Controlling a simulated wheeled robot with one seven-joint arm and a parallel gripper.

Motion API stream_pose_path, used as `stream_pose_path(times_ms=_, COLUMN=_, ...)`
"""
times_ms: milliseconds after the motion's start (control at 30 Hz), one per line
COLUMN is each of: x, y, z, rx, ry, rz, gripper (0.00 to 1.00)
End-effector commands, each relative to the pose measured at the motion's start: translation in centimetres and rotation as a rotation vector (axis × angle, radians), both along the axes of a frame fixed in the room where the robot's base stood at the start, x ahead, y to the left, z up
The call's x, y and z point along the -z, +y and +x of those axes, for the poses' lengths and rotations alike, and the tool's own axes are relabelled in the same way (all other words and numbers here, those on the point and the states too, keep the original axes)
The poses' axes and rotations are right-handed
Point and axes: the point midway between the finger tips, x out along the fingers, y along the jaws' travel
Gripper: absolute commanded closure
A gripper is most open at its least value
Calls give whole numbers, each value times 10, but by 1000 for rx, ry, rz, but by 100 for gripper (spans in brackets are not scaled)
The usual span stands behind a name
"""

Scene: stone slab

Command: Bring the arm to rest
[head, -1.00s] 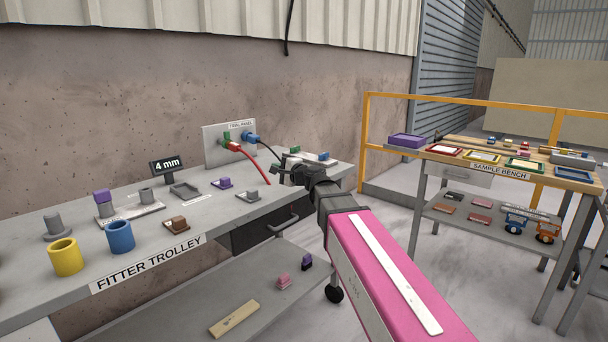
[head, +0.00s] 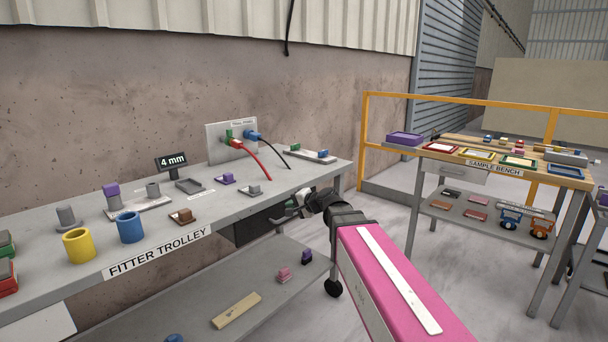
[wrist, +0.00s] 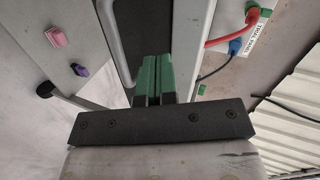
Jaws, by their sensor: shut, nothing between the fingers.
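My gripper (head: 300,200) is at the right end of the fitter trolley (head: 300,180), in front of its near edge, by the dark drawer front (head: 250,228). In the wrist view its green fingers (wrist: 153,80) are together with nothing between them. The pink arm link behind it is mine and reaches in from the lower right. The fingertips are small and partly hidden by my wrist in the head view.
Yellow (head: 78,245) and blue (head: 130,227) cups stand near the front edge. A sample bench (head: 500,165) and yellow rail (head: 470,100) are at right. Floor between is clear.

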Motion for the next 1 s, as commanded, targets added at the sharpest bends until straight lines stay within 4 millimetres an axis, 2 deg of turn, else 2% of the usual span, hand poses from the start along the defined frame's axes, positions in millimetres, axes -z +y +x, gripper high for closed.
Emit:
stream_pose_path(times_ms=167, x=81, y=-46, z=-35, rx=-87, ry=63, rz=-284, gripper=100)
stream_pose_path(times_ms=300, x=149, y=-95, z=-74, rx=-185, ry=150, rz=-542, gripper=100)
stream_pose_path(times_ms=400, x=191, y=-133, z=-105, rx=-260, ry=229, rz=-717, gripper=100)
stream_pose_path(times_ms=500, x=223, y=-170, z=-137, rx=-334, ry=312, rz=-869, gripper=100)
stream_pose_path(times_ms=600, x=243, y=-201, z=-162, rx=-395, ry=386, rz=-987, gripper=100)
stream_pose_path(times_ms=700, x=255, y=-221, z=-180, rx=-438, ry=439, rz=-1065, gripper=100)
stream_pose_path(times_ms=833, x=261, y=-234, z=-190, rx=-463, ry=471, rz=-1109, gripper=100)
stream_pose_path(times_ms=1000, x=261, y=-234, z=-190, rx=-463, ry=471, rz=-1109, gripper=100)
